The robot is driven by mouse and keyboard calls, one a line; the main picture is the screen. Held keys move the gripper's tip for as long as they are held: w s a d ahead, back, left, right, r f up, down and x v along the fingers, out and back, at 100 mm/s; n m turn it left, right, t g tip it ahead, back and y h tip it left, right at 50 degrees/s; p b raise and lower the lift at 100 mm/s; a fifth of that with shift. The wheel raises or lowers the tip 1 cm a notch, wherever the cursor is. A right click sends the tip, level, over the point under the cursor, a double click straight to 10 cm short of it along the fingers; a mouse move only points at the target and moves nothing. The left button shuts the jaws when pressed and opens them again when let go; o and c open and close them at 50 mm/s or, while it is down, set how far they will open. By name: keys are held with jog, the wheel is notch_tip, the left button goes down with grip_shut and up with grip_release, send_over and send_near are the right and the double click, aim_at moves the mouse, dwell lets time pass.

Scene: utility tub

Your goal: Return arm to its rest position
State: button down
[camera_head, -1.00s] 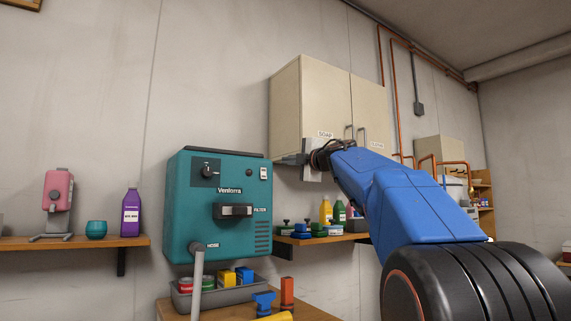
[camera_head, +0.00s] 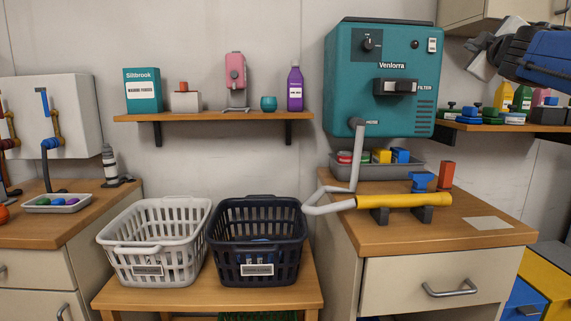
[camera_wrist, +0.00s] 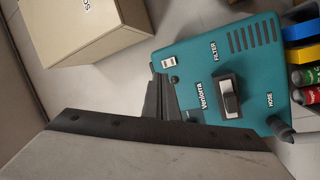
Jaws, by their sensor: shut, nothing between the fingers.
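My blue arm (camera_head: 545,62) reaches in from the upper right of the head view. My gripper (camera_head: 474,43) is at its left end, raised off all surfaces and empty. It looks close to the right side of the teal Venlorra unit (camera_head: 345,88), but I cannot tell the gap in depth. In the wrist view my dark gripper (camera_wrist: 160,78) is shut, with the teal unit (camera_wrist: 192,58) beyond it, turned on its side. Part of my arm is cut off by the right edge of the head view.
A beige cabinet (camera_head: 468,14) is above and behind my gripper. A shelf (camera_head: 490,127) with bottles and knobs lies below it. A wooden counter (camera_head: 400,235) holds a yellow tube (camera_head: 405,200). Two baskets, white (camera_head: 150,238) and dark (camera_head: 285,238), stand at lower left.

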jog(key=s+a+f+m+g, duration=0.25)
jog(key=s+f, duration=0.25)
jog(key=f, duration=0.6)
jog(key=s+a+f+m+g, duration=0.1)
jog(key=s+f+m+g, duration=0.3)
jog(key=f, duration=0.7)
jog(key=s+a+f+m+g, duration=0.2)
jog(key=s+f, duration=0.3)
jog(key=f, duration=0.6)
jog(key=s+a+f+g+y, duration=0.2)
jog(key=s+a+f, duration=0.4)
jog(key=s+f, duration=0.4)
jog(key=s+a+f+g+y, duration=0.3)
jog(key=s+a+f, duration=0.4)
jog(key=f, duration=0.8)
jog(key=s+g, duration=0.1)
jog(key=s, duration=0.1)
jog(key=shift+s+f+m+g, duration=0.35)
jog(key=shift+a, duration=0.1)
